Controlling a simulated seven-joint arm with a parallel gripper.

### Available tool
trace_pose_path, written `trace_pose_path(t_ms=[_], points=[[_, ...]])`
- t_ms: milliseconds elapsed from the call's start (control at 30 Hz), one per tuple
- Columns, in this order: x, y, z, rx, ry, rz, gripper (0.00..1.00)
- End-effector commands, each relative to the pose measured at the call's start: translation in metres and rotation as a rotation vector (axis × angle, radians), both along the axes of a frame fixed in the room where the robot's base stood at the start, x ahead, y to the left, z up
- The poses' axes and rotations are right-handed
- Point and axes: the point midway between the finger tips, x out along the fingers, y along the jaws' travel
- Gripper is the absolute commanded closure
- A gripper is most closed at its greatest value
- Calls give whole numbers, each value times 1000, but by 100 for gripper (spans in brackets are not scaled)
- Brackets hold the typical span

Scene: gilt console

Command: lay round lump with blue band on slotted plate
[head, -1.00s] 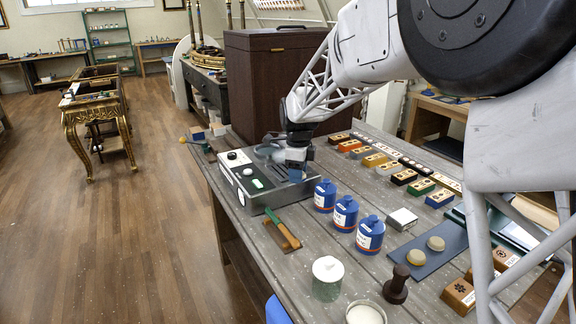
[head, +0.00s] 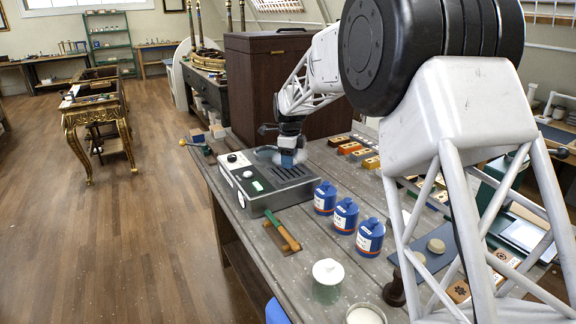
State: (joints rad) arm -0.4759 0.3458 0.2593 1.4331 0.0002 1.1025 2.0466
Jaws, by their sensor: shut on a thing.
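The slotted plate (head: 294,172) is the dark, slotted top of a grey box-shaped device with a knob and a green-lit switch on its pale front panel. My gripper (head: 287,158) is over the far part of this device, pointing down. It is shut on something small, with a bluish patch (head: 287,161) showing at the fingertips. This fits the round lump with the blue band, but the fingers hide most of it. I cannot tell whether it touches the plate. Two tan round lumps (head: 436,246) lie on a blue mat (head: 443,262) at the right, partly behind my arm.
Blue lidded jars (head: 345,215) stand in a row just right of the device. A green-handled tool (head: 283,231) lies in front of it. A glass jar with a white lid (head: 327,272) stands nearer. A brown cabinet (head: 270,85) rises behind. Coloured blocks (head: 350,148) line the bench's back.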

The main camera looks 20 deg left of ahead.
Motion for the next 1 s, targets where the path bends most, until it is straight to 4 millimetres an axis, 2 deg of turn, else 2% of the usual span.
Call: trace_pose_path(t_ms=[100,300,733,1000], points=[[12,6,-2,0,1,0,73],[24,12,-3,0,0,0,73],[25,13,-4,0,1,0,73],[25,12,-28,-1,2,0,73]])
